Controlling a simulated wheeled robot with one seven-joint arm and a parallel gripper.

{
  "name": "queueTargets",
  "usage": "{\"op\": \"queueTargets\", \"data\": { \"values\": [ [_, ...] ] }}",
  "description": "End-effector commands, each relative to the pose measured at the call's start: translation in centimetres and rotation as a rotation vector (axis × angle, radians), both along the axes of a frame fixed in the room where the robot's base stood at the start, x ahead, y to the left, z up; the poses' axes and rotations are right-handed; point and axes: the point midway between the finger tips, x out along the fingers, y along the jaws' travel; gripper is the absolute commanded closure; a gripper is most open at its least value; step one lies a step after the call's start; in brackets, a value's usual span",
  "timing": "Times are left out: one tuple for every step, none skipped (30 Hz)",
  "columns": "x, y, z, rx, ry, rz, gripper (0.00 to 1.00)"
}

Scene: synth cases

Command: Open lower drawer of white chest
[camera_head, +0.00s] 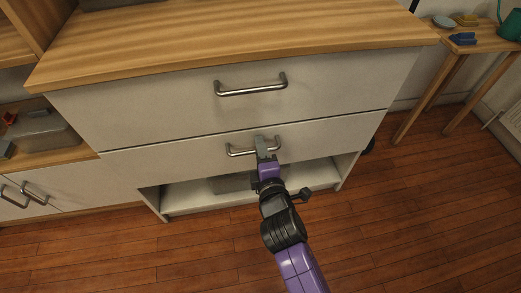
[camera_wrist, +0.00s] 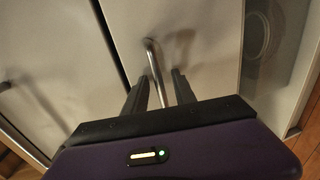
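The white chest (camera_head: 75,120) has a wooden top and two drawers with metal bar handles. The lower drawer (camera_head: 330,135) looks closed, its front in line with the upper drawer (camera_head: 170,100). My gripper (camera_head: 263,145) is at the lower drawer's handle (camera_head: 235,152) and hides part of it. In the wrist view the lower handle (camera_wrist: 155,72) passes between the two fingers of my gripper (camera_wrist: 160,80). The fingers stand apart with gaps beside the bar, so the gripper is open around the handle. The lower drawer front (camera_wrist: 205,50) is right of the dark seam.
Below the lower drawer is an open shelf (camera_head: 310,178) with a grey object (camera_head: 232,183), partly hidden by my arm. A low cabinet (camera_head: 60,187) stands at the left. A small wooden table (camera_head: 480,40) stands at the right. The wooden floor (camera_head: 420,210) in front is clear.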

Motion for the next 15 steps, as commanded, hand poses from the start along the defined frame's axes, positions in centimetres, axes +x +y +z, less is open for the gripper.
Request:
{"op": "queueTargets", "data": {
  "values": [
    [-0.01, 0.0, 0.01, 0.0, 0.0, 0.0, 0.68],
    [-0.02, 0.0, 0.01, 0.0, 0.0, 0.0, 0.68],
    [-0.03, -0.01, 0.02, 0.0, 0.0, 0.0, 0.68],
    [-0.03, -0.01, 0.02, 0.0, 0.0, 0.0, 0.72],
    [-0.03, -0.01, 0.02, 0.0, 0.0, 0.0, 0.77],
    [-0.03, -0.02, 0.02, 0.0, 0.0, 0.0, 0.85],
    [-0.04, -0.01, 0.02, 0.0, 0.0, 0.0, 0.91],
    [-0.03, -0.02, 0.02, 0.0, 0.0, 0.0, 0.97],
    [-0.03, -0.02, 0.02, 0.0, 0.0, 0.0, 1.0],
    [-0.04, -0.02, 0.01, 0.0, 0.0, 0.0, 1.0],
    [-0.04, -0.02, 0.01, 0.0, 0.0, 0.0, 1.0],
    [-0.04, -0.02, 0.01, 0.0, 0.0, 0.0, 1.0],
    [-0.04, -0.02, 0.01, 0.0, 0.0, 0.0, 1.0],
    [-0.04, -0.02, 0.01, 0.0, 0.0, 0.0, 1.0],
    [-0.04, -0.02, 0.01, 0.0, 0.0, 0.0, 1.0]
  ]
}}
